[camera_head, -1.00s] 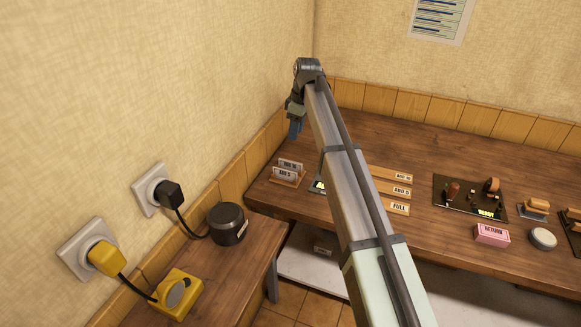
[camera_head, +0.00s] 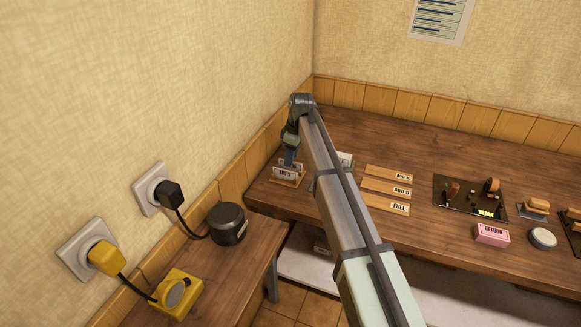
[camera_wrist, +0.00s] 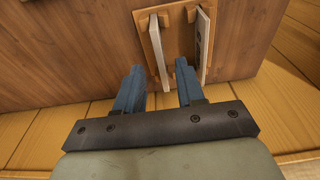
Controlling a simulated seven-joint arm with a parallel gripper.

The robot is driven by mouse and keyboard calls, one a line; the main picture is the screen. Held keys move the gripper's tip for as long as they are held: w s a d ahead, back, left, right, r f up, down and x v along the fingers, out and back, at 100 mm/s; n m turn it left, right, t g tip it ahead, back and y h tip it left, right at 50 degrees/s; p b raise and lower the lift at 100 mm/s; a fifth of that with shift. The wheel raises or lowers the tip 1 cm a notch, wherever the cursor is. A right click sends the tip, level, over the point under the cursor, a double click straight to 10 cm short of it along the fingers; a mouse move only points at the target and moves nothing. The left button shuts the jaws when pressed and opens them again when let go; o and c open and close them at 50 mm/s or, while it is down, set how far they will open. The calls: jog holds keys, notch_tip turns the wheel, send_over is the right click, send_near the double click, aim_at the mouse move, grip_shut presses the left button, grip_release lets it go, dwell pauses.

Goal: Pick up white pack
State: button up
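My gripper (camera_head: 290,160) is above the small wooden card holder (camera_head: 289,183) at the table's left end. In the wrist view its blue fingers (camera_wrist: 159,67) are apart, with nothing held between them. Two thin upright plates stand in the holder there: a left plate (camera_wrist: 159,50) near the gap between the fingers, and a right plate (camera_wrist: 206,42) by the right finger. A white item (camera_head: 346,159) shows partly behind my arm on the table. I cannot tell whether it or a plate is the white pack.
Labelled wooden strips (camera_head: 386,187) lie right of my arm. Further right are a dark tray (camera_head: 460,207), a pink RETURN block (camera_head: 492,234) and a round tin (camera_head: 542,238). The wall stands close on the left. A black canister (camera_head: 228,224) is on the lower side table.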

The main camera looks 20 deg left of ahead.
jog(key=shift+s+a+f, duration=0.1)
jog(key=shift+a+f, duration=0.05)
jog(key=shift+f, duration=1.4)
jog(key=shift+f, duration=0.25)
jog(key=shift+c, duration=0.4)
grip_shut()
